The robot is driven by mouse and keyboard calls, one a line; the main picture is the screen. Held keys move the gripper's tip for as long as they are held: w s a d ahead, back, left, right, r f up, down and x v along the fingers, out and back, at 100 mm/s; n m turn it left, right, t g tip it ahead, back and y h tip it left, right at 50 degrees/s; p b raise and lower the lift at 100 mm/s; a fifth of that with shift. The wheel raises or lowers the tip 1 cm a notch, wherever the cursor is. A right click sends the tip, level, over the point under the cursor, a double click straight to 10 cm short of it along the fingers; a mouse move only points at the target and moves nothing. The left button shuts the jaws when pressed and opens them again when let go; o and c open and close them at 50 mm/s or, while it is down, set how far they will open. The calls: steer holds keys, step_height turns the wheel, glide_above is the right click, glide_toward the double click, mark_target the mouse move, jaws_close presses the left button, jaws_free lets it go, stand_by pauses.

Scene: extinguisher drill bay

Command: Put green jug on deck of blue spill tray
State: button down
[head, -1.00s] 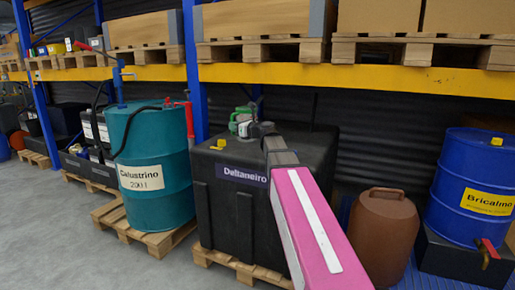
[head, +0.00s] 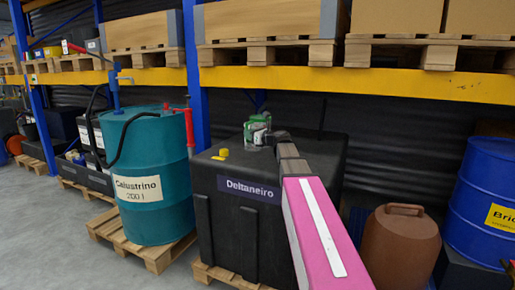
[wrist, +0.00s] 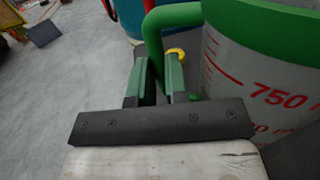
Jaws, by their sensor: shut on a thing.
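The green jug (head: 257,125) shows small in the head view, at my gripper (head: 266,138), over the top of the black Deltaneiro tank. In the wrist view the jug (wrist: 262,55) fills the upper right, with a green rim, a green handle, a pale body and red marks reading 750. My gripper (wrist: 158,78) is shut on the jug's green handle. The jug's base is hidden, so I cannot tell whether it touches the tank. A narrow blue patch (head: 357,222) shows between my pink arm and a brown jug; I cannot tell whether it is the blue spill tray.
The black tank (head: 235,225) stands on a pallet, with a yellow cap (head: 221,153) on top. A teal drum (head: 150,180) with a pump is at left. The brown jug (head: 400,247) and a blue drum (head: 485,190) are at right. A yellow rack beam (head: 330,80) runs above.

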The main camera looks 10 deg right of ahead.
mark_target(257, 148)
steer(key=d, duration=0.1)
steer(key=w+d+f, duration=0.1)
steer(key=d+f, duration=0.1)
steer(key=shift+w+d+f, duration=0.25)
steer(key=shift+w+d, duration=0.15)
steer(key=shift+f, duration=2.05)
steer(key=c, duration=1.1)
jaws_free()
steer(key=shift+f, duration=0.1)
steer(key=shift+c, duration=0.2)
